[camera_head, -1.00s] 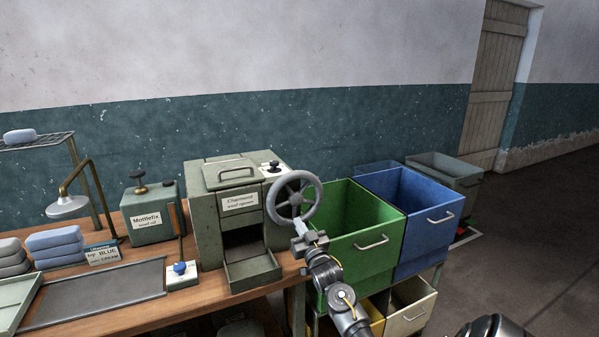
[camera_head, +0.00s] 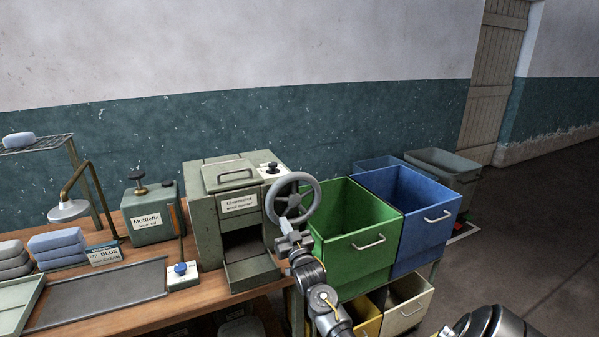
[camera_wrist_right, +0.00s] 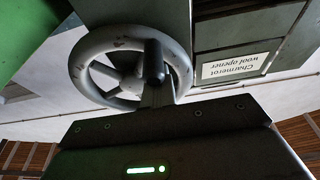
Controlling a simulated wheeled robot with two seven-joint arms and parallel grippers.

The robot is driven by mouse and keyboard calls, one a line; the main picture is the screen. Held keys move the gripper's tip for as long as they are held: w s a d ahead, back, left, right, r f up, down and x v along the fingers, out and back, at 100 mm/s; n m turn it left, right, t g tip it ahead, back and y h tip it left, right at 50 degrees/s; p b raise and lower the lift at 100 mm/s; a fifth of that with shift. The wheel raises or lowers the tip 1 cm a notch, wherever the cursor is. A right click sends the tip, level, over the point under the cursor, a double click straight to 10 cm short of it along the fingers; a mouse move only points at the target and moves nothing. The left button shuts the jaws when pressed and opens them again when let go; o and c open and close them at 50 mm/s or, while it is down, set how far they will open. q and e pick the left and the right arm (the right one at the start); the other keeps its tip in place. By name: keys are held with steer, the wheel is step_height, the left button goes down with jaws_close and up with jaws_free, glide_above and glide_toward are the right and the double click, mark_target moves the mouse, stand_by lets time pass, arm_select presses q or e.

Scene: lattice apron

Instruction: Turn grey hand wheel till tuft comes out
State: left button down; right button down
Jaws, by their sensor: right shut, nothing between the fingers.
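The grey hand wheel (camera_head: 316,196) is on the right side of the green wool opener (camera_head: 207,222), which is labelled "Charmerot wool opener". In the right wrist view the wheel (camera_wrist_right: 83,72) and its spokes fill the upper middle, with a dark knob in front. My right gripper (camera_head: 287,228) is shut and empty at the lower left of the wheel rim; whether it touches is not clear. The opener's front mouth (camera_head: 243,243) is dark, and no tuft shows in the tray (camera_head: 255,275) below it. My left gripper is not in view.
A green bin (camera_head: 350,262) and a blue bin (camera_head: 419,247) stand close to the right of the wheel. A blue-knobbed lever box (camera_head: 184,284) and the Mottlefix box (camera_head: 150,233) stand left of the opener on the wooden bench (camera_head: 130,312).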

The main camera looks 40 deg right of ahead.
mark_target(269, 203)
steer(key=shift+w+a+f, duration=0.2)
steer(key=shift+a+f, duration=0.45)
steer(key=shift+f, duration=0.2)
steer(key=shift+w+a+r+y+p, duration=0.1)
steer(key=shift+a+r+y+p, duration=0.1)
steer(key=shift+r+y+p, duration=0.3)
steer(key=shift+w+a+r+p, duration=0.6)
steer(key=shift+w+r+p, duration=0.2)
steer(key=shift+p, duration=0.25)
steer(key=shift+w+a+r+h, duration=0.1)
steer(key=shift+w+r+h, duration=0.1)
steer(key=shift+h, duration=0.1)
steer(key=shift+s+r, duration=0.15)
steer(key=shift+s, duration=0.05)
steer(key=shift+s+d+r, duration=0.1)
steer(key=shift+s+d, duration=0.15)
steer(key=shift+d, duration=0.05)
steer(key=shift+w+r+p, duration=0.2)
steer(key=shift+r+p, duration=0.25)
steer(key=shift+p, duration=0.05)
steer(key=r+p, duration=0.2)
steer(key=r, duration=0.1)
steer(key=shift+a+p, duration=0.3)
steer(key=shift+p, duration=0.05)
